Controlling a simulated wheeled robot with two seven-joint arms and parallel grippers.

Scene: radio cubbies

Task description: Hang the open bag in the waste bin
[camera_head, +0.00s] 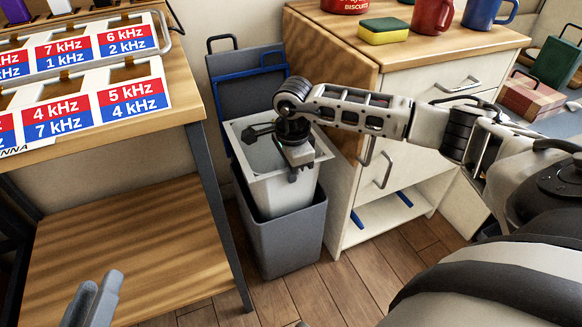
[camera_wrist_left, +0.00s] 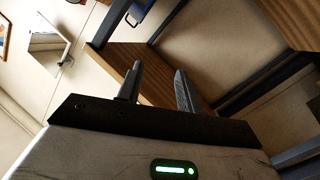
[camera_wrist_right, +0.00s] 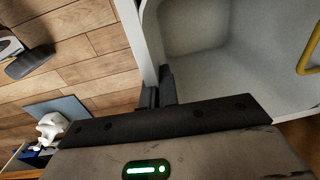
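The white open bag (camera_head: 293,196) has its lower part inside the grey waste bin (camera_head: 290,245). Its square rim stands above the bin's rim and looks slightly tilted. My right gripper (camera_head: 300,168) is at the bag's front rim. In the right wrist view my right fingers (camera_wrist_right: 158,92) are close together with the bag's rim (camera_wrist_right: 150,50) between them, and the bag's pale inside (camera_wrist_right: 195,30) shows. My left gripper (camera_head: 92,300) is at the lower left, away from the bin. In the left wrist view its fingers (camera_wrist_left: 158,88) are apart and empty.
A wooden table (camera_head: 120,215) with frequency cards (camera_head: 135,90) stands left of the bin. A white cabinet (camera_head: 405,190) with drawers stands right, holding a sponge (camera_head: 383,30) and mugs. A grey panel with a blue frame (camera_head: 250,75) stands behind the bin. Floor in front is clear.

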